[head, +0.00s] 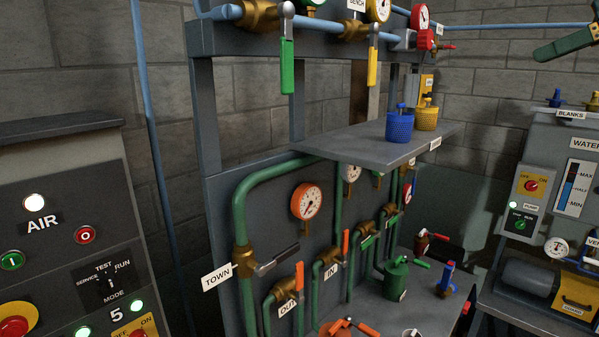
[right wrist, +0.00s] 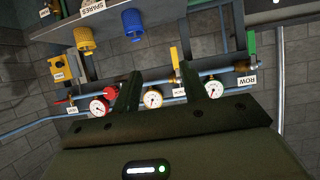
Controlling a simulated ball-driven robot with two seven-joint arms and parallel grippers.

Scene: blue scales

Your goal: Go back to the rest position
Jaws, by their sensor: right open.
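Beyond the fingers is a blue pipe with gauges and yellow and green levers, seen upside down. My left gripper is in neither view.
A grey valve rack with a shelf (head: 375,150) stands in the middle, bearing a blue knurled cap (head: 399,127) and a yellow one (head: 426,117). An AIR panel (head: 60,190) is at left.

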